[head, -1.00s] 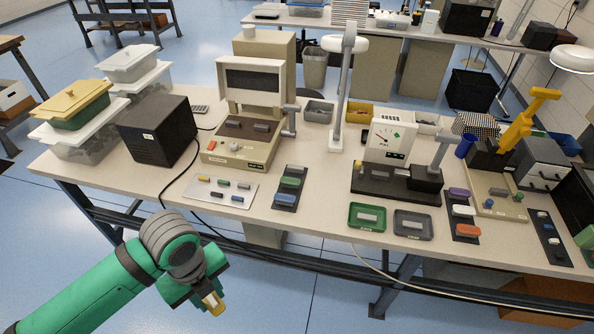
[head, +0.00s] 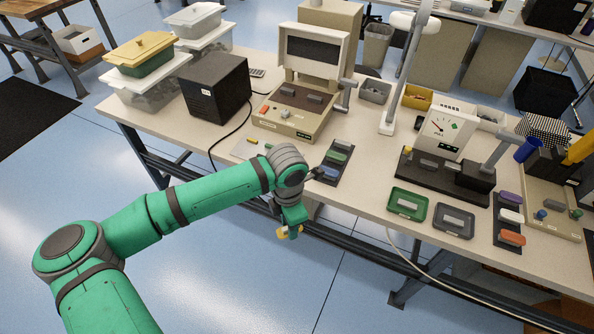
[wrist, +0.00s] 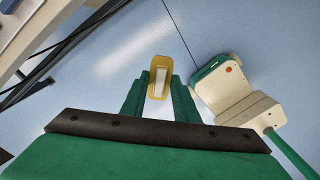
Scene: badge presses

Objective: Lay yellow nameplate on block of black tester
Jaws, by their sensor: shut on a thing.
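The yellow nameplate (wrist: 153,89) is held between the two green fingers of my gripper (wrist: 160,100) in the wrist view; a pale raised bar runs along its middle. In the head view the nameplate (head: 283,232) shows just below my gripper (head: 291,226), off the front edge of the table and over the floor. The black tester (head: 411,165) stands on the table to the right, with a white dial gauge at its back. Its dark block (head: 477,176) sits at the right end of the base, under a grey lever arm. My gripper is well left of it.
Green (head: 408,204) and grey (head: 453,222) trays lie in front of the tester. A dark strip with purple, white and orange plates (head: 511,217) is to their right. A cream press (head: 295,110) and black box (head: 213,87) stand left. A lamp post (head: 405,75) rises behind the tester.

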